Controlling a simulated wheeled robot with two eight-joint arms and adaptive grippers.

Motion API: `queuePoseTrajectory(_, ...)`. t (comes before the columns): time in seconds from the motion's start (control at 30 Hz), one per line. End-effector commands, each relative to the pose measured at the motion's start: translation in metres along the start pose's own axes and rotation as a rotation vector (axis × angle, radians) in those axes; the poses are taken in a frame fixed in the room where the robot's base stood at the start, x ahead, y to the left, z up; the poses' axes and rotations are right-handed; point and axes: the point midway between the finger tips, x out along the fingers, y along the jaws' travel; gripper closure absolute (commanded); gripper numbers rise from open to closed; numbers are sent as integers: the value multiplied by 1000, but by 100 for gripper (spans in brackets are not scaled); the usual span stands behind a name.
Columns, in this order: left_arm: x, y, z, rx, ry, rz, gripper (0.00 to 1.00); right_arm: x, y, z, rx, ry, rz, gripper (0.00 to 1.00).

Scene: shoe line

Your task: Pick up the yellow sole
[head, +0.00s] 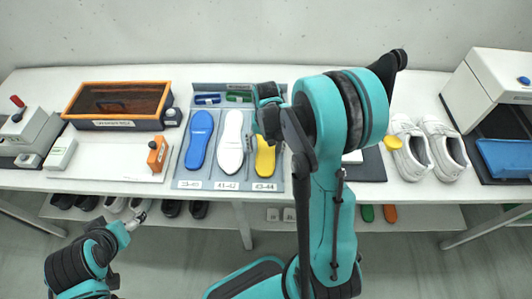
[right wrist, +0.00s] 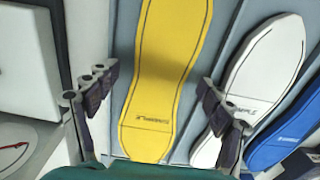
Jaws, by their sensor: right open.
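The yellow sole (head: 265,158) lies in the right slot of a grey sole tray (head: 228,184), above the label 43-44. In the head view my right arm and gripper (head: 268,132) hide part of it. In the right wrist view the yellow sole (right wrist: 158,70) runs up the middle, and my right gripper (right wrist: 158,92) is open, with one finger on each side of the sole and gaps between. Nothing is held in it. My left gripper (head: 137,221) is low at the left, in front of the table and far from the sole; its jaw opening is unclear.
A white sole (head: 230,143) and a blue sole (head: 199,140) lie left of the yellow one. White shoes (head: 442,150) stand to the right, with a white machine (head: 485,90) beyond. An orange-rimmed box (head: 118,124) is at the left. Shoes sit on a lower shelf (head: 205,222).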

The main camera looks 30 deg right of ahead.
Motion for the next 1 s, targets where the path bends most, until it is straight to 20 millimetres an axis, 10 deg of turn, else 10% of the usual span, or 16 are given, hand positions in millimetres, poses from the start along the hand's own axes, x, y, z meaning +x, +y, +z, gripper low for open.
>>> queuePoseTrajectory(0.2, 0, 0, 0, 0, 0, 0, 20, 2, 0, 0, 0, 0, 0, 19)
queuePoseTrajectory(0.47, 0, 0, 0, 0, 0, 0, 20, 2, 0, 0, 0, 0, 0, 80)
queuePoseTrajectory(1.0, -9, 0, -7, 0, 0, 0, 20, -24, 0, 0, 0, 0, 0, 81)
